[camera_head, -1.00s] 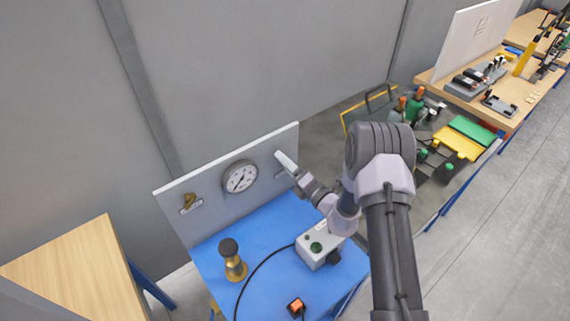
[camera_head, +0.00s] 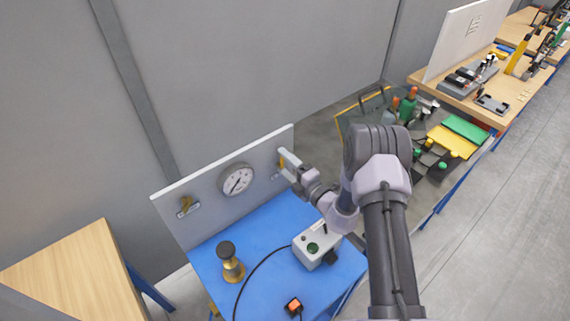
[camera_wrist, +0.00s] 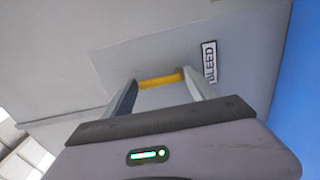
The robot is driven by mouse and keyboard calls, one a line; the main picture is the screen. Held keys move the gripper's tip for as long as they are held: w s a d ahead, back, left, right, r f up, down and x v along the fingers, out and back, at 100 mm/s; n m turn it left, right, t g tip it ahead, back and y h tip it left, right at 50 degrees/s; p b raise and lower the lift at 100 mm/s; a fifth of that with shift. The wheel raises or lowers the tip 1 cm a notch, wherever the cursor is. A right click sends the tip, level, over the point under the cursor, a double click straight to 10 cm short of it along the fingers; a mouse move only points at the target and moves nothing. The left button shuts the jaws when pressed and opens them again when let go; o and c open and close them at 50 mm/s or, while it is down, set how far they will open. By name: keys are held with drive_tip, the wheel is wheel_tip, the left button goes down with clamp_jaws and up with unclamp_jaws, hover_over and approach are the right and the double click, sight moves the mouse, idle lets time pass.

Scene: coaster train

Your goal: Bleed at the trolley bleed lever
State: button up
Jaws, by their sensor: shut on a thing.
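The yellow bleed lever (camera_wrist: 160,80) is mounted on the grey panel (camera_head: 215,195) of the trolley. In the wrist view it lies between my two fingertips, and a label (camera_wrist: 210,62) reading BLEED is beside it on the panel. My gripper (camera_wrist: 158,92) is shut on the lever. In the head view my gripper (camera_head: 287,163) is at the right end of the panel, with a little of the yellow lever (camera_head: 281,161) showing at its fingers. The lever's base is mostly hidden in the head view.
A round gauge (camera_head: 237,180) and a second brass-coloured lever (camera_head: 186,204) are on the panel to the left. The blue trolley top (camera_head: 262,225) carries a brass piece with a black knob (camera_head: 231,262), a grey control box (camera_head: 317,246) and an orange-buttoned switch (camera_head: 293,306).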

drive_tip(key=o, duration=1.4)
drive_tip(key=shift+c, duration=0.2)
drive_tip(key=v, duration=1.7)
drive_tip(key=shift+s+d, duration=0.15)
